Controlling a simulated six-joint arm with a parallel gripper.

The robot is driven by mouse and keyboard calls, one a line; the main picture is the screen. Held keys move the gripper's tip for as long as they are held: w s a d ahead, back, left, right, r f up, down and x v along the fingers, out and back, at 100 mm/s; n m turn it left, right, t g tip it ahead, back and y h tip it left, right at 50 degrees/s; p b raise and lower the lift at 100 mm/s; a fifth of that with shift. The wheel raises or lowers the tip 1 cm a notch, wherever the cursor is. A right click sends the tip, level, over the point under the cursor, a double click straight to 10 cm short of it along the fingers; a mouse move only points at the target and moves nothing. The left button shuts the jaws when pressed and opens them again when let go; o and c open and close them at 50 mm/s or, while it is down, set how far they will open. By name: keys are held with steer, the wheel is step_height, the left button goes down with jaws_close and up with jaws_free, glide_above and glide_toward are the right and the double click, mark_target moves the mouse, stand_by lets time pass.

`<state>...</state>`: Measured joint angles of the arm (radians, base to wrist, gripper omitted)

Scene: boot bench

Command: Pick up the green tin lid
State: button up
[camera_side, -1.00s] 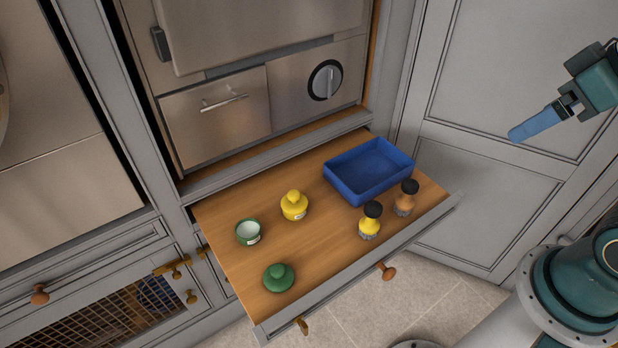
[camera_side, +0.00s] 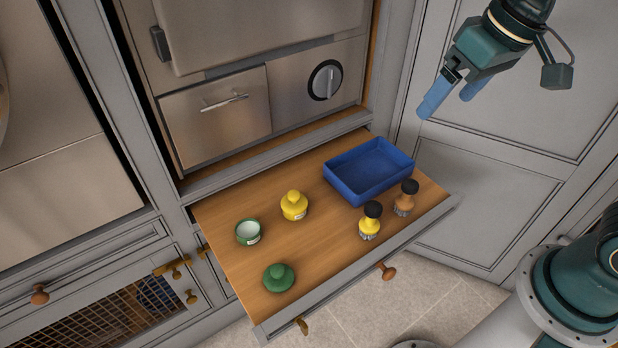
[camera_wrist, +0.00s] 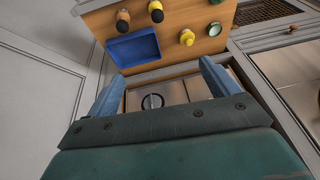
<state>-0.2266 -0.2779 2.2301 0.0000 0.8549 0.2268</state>
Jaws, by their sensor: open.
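The green tin lid (camera_side: 279,277), with a raised knob, lies on the open wooden drawer near its front left corner in the side view. The open green tin (camera_side: 248,232) stands behind it, showing a pale inside; it also shows in the wrist view (camera_wrist: 215,29). The lid cannot be made out clearly at the top edge of the wrist view. My gripper (camera_side: 446,98) is open and empty, high at the upper right, far from the lid. Its two blue fingers (camera_wrist: 161,80) stand wide apart in the wrist view.
A yellow tin with its lid on (camera_side: 294,206) stands mid-drawer. A blue tray (camera_side: 338,184) sits at the back right, with a yellow brush (camera_side: 369,224) and an orange brush (camera_side: 404,201) in front of it. The drawer's front wall (camera_side: 350,272) edges the board. Bare wood lies between the lid and the brushes.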

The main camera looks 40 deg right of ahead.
steer(key=w+a+f+g, duration=0.1)
steer(key=w+a+f, duration=0.2)
steer(key=w+a, duration=0.25)
steer(key=g, duration=0.3)
glide_above(277, 269)
step_height(277, 269, down, 21)
steer(key=shift+d+r+h, duration=0.1)
steer(key=shift+r+h, duration=0.05)
steer(key=shift+h, duration=0.25)
steer(key=shift+f, duration=4.3)
steer(key=shift+f, duration=2.6)
steer(key=shift+c, duration=0.5)
